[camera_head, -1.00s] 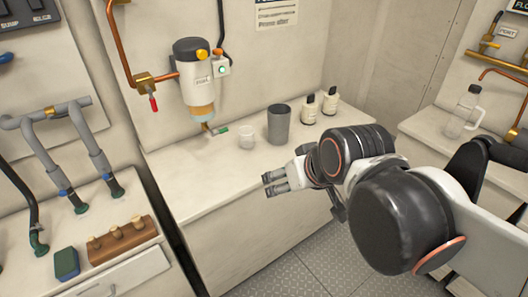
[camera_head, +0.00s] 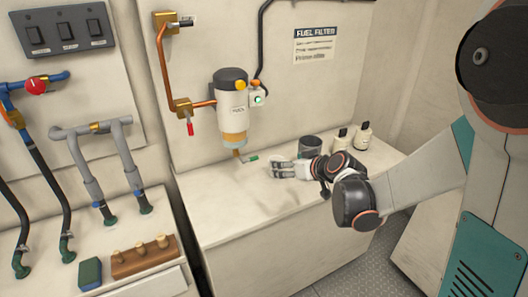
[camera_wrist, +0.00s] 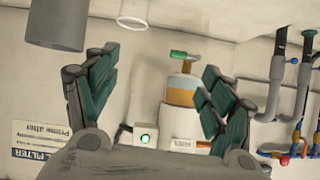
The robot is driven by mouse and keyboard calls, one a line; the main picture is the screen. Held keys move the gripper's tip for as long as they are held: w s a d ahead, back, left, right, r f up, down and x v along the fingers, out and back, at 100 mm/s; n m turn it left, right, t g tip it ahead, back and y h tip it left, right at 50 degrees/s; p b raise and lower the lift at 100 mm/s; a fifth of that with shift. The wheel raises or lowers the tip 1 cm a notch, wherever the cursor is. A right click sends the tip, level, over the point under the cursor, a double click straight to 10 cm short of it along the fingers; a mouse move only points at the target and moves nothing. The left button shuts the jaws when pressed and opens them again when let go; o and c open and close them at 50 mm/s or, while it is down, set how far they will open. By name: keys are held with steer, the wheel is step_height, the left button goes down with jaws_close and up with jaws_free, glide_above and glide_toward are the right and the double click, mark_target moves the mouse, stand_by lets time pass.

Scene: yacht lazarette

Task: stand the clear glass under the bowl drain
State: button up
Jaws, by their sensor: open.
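The clear glass (camera_wrist: 134,12) shows at the top edge of the wrist view, partly cut off, beside the dark grey cup. In the head view my gripper hides it. The filter bowl (camera_head: 235,139) has an amber lower part, and its drain (camera_head: 239,153) with a green lever (camera_head: 252,158) hangs over the counter. In the wrist view the bowl (camera_wrist: 180,91) and green lever (camera_wrist: 179,55) appear between the fingers. My gripper (camera_head: 271,170) is open and empty, low over the counter, right of the drain. Its spread fingers also show in the wrist view (camera_wrist: 158,75).
The dark grey cup (camera_head: 311,147) stands just behind my gripper, with two small bottles (camera_head: 351,138) to its right. The counter (camera_head: 225,205) is clear at the front and left. A wooden block with pegs (camera_head: 142,257) and a green sponge (camera_head: 90,272) lie on the left bench.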

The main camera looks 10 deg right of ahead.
steer(key=w+f, duration=0.3)
steer(key=w, duration=0.1)
steer(key=w+f+t+b, duration=0.1)
steer(key=w+f, duration=0.3)
steer(key=w, duration=0.1)
steer(key=w+d+f+t, duration=0.1)
steer(key=w+f, duration=0.3)
steer(key=shift+w+f+b, duration=0.15)
steer(key=shift+w+b, duration=0.2)
steer(key=b+x, duration=0.2)
steer(key=x, duration=0.3)
steer(key=shift+d+f, duration=0.1)
steer(key=shift+f, duration=0.1)
steer(key=shift+r, duration=0.1)
steer(key=c, duration=1.3)
